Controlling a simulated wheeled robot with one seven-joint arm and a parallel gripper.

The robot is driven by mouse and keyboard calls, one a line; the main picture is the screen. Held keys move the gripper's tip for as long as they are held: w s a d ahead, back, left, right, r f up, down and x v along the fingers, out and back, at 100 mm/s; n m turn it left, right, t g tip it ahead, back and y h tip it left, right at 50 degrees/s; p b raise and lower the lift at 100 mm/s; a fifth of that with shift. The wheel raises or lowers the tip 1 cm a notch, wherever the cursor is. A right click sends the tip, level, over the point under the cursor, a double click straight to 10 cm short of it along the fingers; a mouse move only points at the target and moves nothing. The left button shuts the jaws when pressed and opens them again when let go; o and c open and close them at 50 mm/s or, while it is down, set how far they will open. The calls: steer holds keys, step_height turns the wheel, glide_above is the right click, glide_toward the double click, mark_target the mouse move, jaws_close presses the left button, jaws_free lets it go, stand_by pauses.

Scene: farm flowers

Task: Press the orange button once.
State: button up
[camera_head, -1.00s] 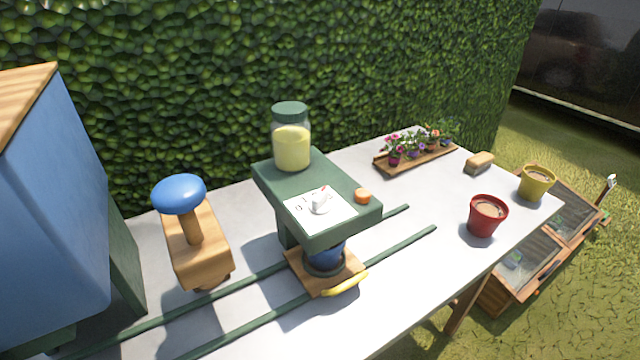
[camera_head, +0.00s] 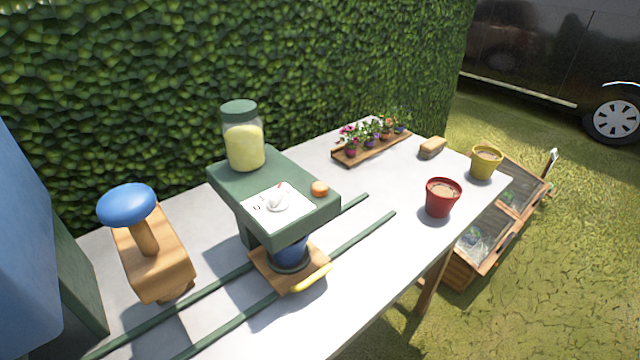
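The orange button (camera_head: 319,188) is a small round knob on the right part of the green machine's top (camera_head: 232,182). A white dial plate (camera_head: 277,203) with a white pointer lies beside it on the left. A glass jar of pale yellow contents (camera_head: 244,143) with a green lid stands on the back of the machine. Below the machine's top, a blue pot (camera_head: 290,253) sits on a wooden carriage (camera_head: 262,270) with a yellow handle (camera_head: 312,279). My gripper is not in view.
Green rails (camera_head: 225,335) run along the grey table (camera_head: 385,262). A wooden block with a blue knob (camera_head: 127,204) and a blue cabinet (camera_head: 30,235) stand left. A red pot (camera_head: 442,197), yellow pot (camera_head: 485,162), brush-like block (camera_head: 432,148) and flower tray (camera_head: 372,149) stand right. A hedge borders the back.

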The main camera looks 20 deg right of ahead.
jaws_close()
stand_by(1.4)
